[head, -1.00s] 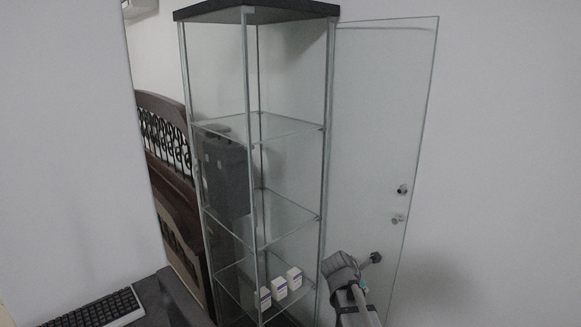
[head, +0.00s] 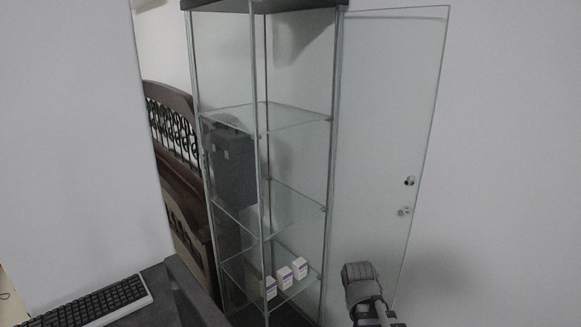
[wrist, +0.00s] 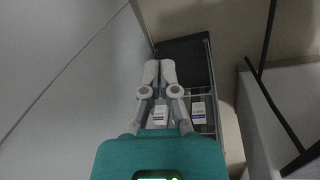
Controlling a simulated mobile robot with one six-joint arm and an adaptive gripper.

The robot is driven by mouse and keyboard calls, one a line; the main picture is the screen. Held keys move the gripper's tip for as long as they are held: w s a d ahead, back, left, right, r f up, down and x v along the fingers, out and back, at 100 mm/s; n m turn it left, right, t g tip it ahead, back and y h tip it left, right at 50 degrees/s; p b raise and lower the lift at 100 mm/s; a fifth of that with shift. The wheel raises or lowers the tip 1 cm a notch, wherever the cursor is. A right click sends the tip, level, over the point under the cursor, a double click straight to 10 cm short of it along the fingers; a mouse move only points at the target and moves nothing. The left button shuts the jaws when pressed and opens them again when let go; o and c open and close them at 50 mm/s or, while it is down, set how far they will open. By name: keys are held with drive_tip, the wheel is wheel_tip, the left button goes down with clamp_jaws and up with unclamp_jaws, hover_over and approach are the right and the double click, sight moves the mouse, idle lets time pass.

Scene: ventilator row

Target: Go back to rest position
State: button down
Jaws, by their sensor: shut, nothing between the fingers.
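My gripper (wrist: 159,72) shows in the wrist view with its two grey fingers together at the tips, holding nothing. In the head view, part of my arm shows at the lower right, in front of the open door; I cannot make out the fingertips there. The tall glass cabinet (head: 262,120) stands in the middle of the head view. Its glass door (head: 395,130) stands open to the right. Small white boxes with purple bands (head: 285,278) stand in a row on a low shelf. Two boxes (wrist: 198,112) also show in the wrist view, behind the fingers.
A keyboard (head: 92,302) lies on a dark surface at the lower left. A dark wooden bed frame (head: 172,130) stands behind the cabinet on the left. A plain wall fills the right side. In the wrist view, dark thin bars cross the right side.

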drive_tip(key=s+a+r+m+y+p, duration=0.1)
drive_tip(key=s+a+r+m+p, duration=0.1)
drive_tip(key=r+p, duration=1.1)
drive_tip(key=s+m, duration=0.1)
drive_tip(key=m, duration=0.1)
drive_tip(key=shift+s+m+g+y, duration=0.15)
drive_tip(key=shift+m+g+y, duration=0.15)
drive_tip(key=shift+m+g, duration=0.1)
idle(1.5)
